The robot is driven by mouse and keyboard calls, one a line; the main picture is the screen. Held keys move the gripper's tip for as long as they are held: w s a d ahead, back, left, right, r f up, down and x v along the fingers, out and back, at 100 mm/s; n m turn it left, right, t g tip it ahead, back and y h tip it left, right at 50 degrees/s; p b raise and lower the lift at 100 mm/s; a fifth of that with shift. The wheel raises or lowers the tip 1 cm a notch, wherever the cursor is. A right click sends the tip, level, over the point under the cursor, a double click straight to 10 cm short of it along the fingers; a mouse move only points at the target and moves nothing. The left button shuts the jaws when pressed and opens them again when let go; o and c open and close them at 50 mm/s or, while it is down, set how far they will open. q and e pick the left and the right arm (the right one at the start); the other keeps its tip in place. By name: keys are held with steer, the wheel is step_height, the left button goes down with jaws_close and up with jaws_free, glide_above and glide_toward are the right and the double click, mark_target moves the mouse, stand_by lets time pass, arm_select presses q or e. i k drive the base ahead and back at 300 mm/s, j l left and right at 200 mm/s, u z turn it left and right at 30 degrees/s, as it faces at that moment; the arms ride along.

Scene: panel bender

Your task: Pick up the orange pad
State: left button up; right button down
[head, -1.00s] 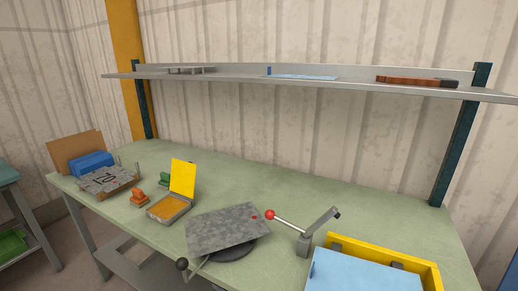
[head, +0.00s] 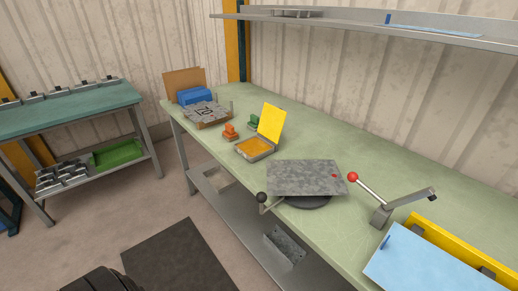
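An orange pad (head: 254,147) lies in an open grey case on the green workbench (head: 215,105). The case's yellow lid (head: 271,122) stands up at its back right. An orange stamp-like piece (head: 230,131) stands just left of the pad, and a small green piece (head: 253,121) is behind it, partly hidden by the lid. Neither of my grippers is in view.
A grey metal plate (head: 305,177) on a round base, with a red-knobbed lever (head: 353,177), stands right of the pad. A blue sheet (head: 415,262) is at front right. A blue box (head: 196,95) is at back left. A teal table (head: 70,107) stands left.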

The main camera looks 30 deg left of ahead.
mark_target(229, 134)
steer(key=u, duration=1.35)
